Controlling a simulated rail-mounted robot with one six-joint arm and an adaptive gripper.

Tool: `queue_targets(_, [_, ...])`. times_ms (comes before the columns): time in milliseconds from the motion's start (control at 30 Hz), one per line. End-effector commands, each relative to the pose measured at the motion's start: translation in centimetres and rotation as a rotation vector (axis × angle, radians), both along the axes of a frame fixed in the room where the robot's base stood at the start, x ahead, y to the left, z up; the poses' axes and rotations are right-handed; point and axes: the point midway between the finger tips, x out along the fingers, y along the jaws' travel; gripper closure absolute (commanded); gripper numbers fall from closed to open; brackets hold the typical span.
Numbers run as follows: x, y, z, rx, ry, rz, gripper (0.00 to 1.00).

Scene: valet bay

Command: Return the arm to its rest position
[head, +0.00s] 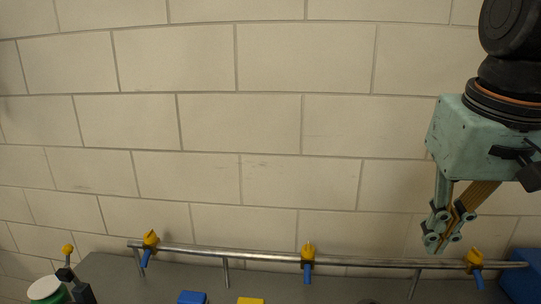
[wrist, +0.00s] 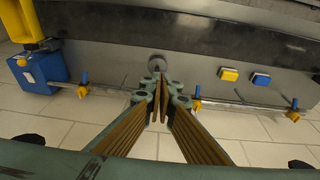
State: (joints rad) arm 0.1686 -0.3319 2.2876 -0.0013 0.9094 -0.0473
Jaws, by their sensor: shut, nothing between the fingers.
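My gripper (head: 433,240) hangs at the right of the head view, pointing down, in front of the block wall and above the right part of the rail. Its pale green fingers are shut with nothing between them. In the wrist view my gripper (wrist: 158,72) reaches up the middle of the picture, its fingertips close together and empty. My arm comes in from the top right corner of the head view.
A metal rail (head: 270,254) with several yellow-and-blue clips runs along the grey counter (head: 120,268). A blue block (head: 192,297) and a yellow block (head: 250,300) lie in front. A blue box (head: 525,275) stands at the right, a green-and-white container (head: 45,289) at the left.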

Motion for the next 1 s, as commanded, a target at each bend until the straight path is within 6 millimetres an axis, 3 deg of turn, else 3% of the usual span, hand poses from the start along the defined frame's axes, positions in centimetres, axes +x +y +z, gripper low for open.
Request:
queue_targets(600, [-9.7, 5.2, -4.4, 0.005, -0.052, 0.095, 1.00])
queue_targets(800, [-11.9, 6.0, -5.7, 0.008, -0.064, 0.115, 1.00])
queue_targets(1000, [-12.7, 6.3, -6.2, 0.009, -0.067, 0.123, 1.00])
